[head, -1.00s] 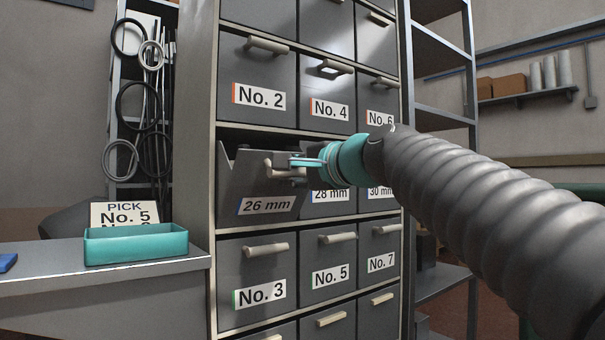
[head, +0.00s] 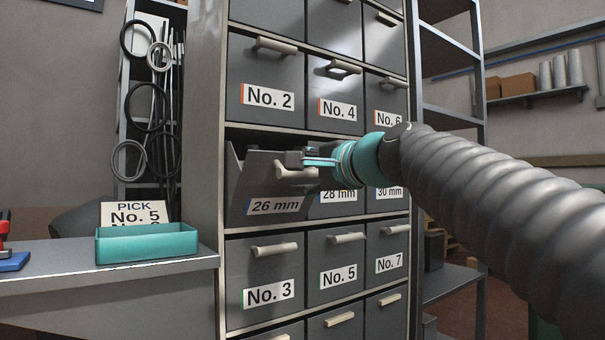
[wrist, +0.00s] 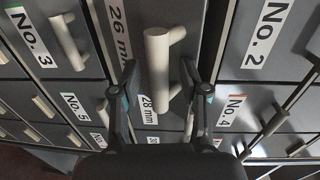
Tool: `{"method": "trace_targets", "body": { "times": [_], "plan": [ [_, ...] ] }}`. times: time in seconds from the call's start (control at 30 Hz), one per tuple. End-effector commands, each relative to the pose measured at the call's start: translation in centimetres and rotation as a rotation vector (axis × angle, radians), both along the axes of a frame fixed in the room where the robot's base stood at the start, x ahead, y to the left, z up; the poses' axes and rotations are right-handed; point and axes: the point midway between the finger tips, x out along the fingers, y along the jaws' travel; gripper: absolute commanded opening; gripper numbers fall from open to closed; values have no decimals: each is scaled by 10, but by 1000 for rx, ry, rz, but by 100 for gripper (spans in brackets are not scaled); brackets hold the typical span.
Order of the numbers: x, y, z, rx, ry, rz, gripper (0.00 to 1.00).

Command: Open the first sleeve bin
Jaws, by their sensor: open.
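The first sleeve bin, labelled 26 mm (head: 255,183), is dark grey and sits at the left of the cabinet's middle row. It is tipped outward at the top, with a dark gap behind its front. Its pale bar handle (head: 296,175) is partly hidden by my gripper (head: 304,160). In the wrist view the handle (wrist: 158,62) stands between my two open fingers (wrist: 158,78), one on each side, with space between. The bin's front also shows there (wrist: 140,20). What is inside the bin is hidden.
Closed bins No. 2 (head: 267,75) above and No. 3 (head: 265,272) below flank it. The 28 mm bin (head: 335,208) is to its right, partly behind my gripper. A teal tray (head: 147,245) and a PICK card (head: 134,212) are on the left bench (head: 100,300).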

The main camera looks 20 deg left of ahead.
Motion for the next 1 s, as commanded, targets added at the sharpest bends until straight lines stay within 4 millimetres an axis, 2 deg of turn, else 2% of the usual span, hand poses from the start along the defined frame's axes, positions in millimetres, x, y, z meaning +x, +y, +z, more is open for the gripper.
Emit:
{"method": "trace_targets", "body": {
  "times": [0.3, 0.5, 0.7, 1.0],
  "plan": [
    [-37, -50, 6, 2, -3, -3, 45],
    [-56, -74, 8, 1, -2, -1, 45],
    [-65, -86, 8, 1, 0, 2, 45],
    [-67, -87, 8, 1, 0, 3, 45]
  ]
}}
